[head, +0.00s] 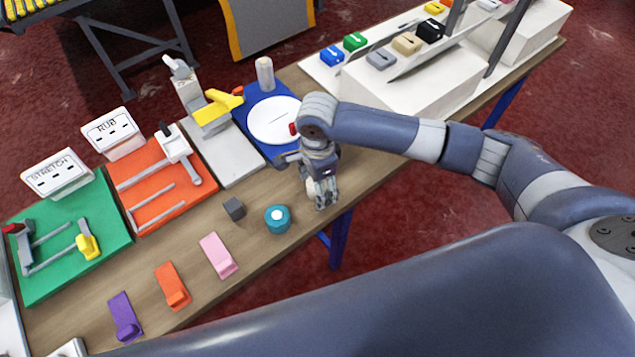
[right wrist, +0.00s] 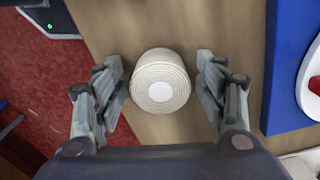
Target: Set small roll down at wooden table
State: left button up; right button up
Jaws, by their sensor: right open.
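A small cream roll (right wrist: 160,82) with a white centre stands on the wooden table (right wrist: 185,18) in the right wrist view. My right gripper (right wrist: 160,62) is open, with one finger on each side of the roll and a gap showing on both sides. In the head view my right gripper (head: 322,203) points down near the front edge of the wooden table (head: 262,262); the fingers mostly hide the roll there. My left gripper is not in view.
A teal roll (head: 277,219) and a dark grey cube (head: 234,208) lie left of my right gripper. A blue board with a white disc (head: 270,122) is behind it. Pink (head: 218,256), orange (head: 172,287) and purple (head: 125,317) pieces line the front edge.

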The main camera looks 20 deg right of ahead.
notch_tip(320, 180, up, 12)
jog(key=b, duration=0.1)
jog(key=shift+r, duration=0.15)
dwell(0.3)
dwell(0.3)
